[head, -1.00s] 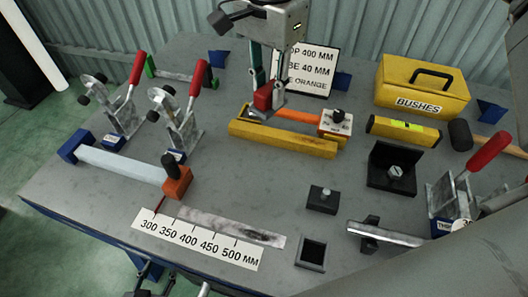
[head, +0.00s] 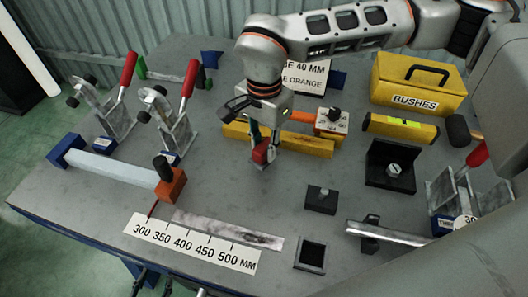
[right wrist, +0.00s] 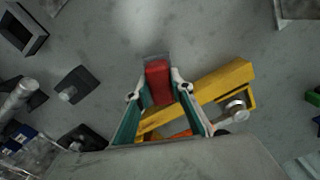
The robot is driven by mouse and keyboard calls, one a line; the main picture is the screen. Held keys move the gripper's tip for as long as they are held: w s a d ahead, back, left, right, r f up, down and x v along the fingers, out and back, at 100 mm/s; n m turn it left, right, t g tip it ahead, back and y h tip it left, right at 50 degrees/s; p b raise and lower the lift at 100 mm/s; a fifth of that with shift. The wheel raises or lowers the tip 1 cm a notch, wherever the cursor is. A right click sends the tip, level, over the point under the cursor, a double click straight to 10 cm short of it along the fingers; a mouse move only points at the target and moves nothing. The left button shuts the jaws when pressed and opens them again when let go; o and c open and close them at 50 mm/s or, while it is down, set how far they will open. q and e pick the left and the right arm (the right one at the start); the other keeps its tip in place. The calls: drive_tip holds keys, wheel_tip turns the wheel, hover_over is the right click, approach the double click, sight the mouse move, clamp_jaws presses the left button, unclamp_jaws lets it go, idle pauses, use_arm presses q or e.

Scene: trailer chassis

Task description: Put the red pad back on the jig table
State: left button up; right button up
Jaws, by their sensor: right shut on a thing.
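My right gripper (head: 261,146) is shut on the red pad (head: 260,155), a small red block. It holds the pad in front of the yellow V-shaped rail, over the grey top of the jig table (head: 240,194). In the right wrist view the red pad (right wrist: 158,82) sits between the two fingertips (right wrist: 158,90), with a grey piece at its far end. Whether the pad touches the table top I cannot tell. My left gripper is not in view.
The yellow rail (head: 306,147) with an orange bar lies just behind the gripper. A black block (head: 321,199) stands to the front right, and a white scale strip (head: 190,243) lies in front. Toggle clamps (head: 170,124) stand at the left. Bare table surrounds the pad.

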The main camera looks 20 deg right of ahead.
sight(264, 146)
drive_tip(key=shift+f, duration=1.2)
drive_tip(key=shift+f, duration=0.15)
drive_tip(key=o, duration=1)
wheel_tip(264, 146, up, 12)
drive_tip(key=shift+r+p, duration=0.15)
drive_tip(key=shift+p, duration=0.4)
